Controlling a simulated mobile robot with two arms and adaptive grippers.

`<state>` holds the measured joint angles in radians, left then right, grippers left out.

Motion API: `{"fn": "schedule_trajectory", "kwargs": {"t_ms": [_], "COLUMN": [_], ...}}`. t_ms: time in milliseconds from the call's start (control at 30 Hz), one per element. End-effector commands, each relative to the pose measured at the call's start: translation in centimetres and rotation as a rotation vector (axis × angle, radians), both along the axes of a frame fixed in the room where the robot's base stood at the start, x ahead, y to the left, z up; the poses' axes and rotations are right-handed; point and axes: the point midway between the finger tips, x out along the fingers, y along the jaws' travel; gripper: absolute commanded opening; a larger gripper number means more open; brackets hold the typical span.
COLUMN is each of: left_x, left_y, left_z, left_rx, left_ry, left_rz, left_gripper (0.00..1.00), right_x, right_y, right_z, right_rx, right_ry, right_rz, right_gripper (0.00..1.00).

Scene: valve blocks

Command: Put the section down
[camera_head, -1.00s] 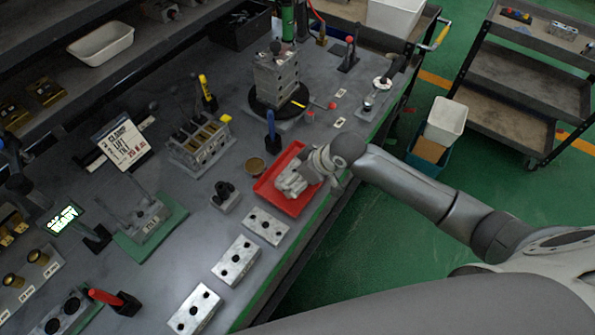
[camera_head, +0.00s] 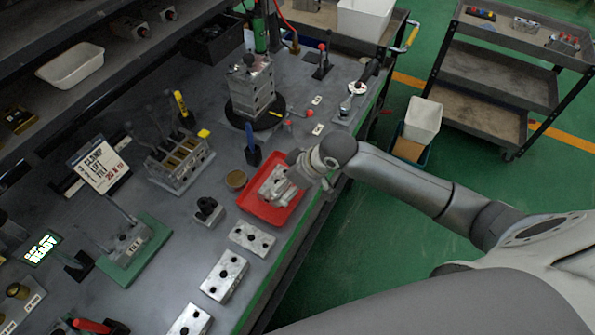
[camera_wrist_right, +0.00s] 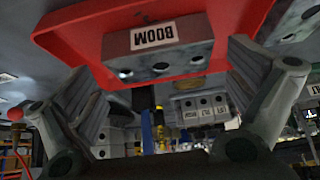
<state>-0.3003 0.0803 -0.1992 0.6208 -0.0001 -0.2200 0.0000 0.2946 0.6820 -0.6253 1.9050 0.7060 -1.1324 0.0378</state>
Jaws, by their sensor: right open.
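The section is a grey metal block labelled BOOM (camera_wrist_right: 150,58), with round holes in its face. In the right wrist view it rests in the red tray (camera_wrist_right: 82,38). In the head view the red tray (camera_head: 271,213) lies at the bench's right edge. My left gripper is not in view.
Several metal blocks with holes (camera_head: 224,276) lie in a row in front of the tray. A stacked block tower (camera_head: 252,90) stands behind it on a black round base. A blue-handled tool (camera_head: 252,147) and a round brass-coloured piece (camera_head: 236,180) stand close by on the left.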

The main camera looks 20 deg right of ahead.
Motion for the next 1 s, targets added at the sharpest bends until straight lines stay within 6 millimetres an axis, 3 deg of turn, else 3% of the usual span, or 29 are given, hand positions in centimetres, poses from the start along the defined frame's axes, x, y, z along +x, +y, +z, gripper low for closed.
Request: {"fn": "schedule_trajectory", "kwargs": {"t_ms": [200,400,1000], "left_x": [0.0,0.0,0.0], "left_y": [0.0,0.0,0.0], "left_z": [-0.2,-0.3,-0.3], "left_rx": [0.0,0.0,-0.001], "left_ry": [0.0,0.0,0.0], "left_rz": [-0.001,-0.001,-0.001], "left_gripper": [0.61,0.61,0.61], "right_x": [-2.0,-3.2,-3.5], "right_y": [-1.7,-2.5,-2.7], "right_z": [3.9,6.2,6.9], "right_rx": [-0.004,-0.002,0.0], "right_ry": [-0.003,-0.001,0.0], "right_rz": [0.002,0.001,0.0], "right_gripper": [1.0,1.0,1.0]}}
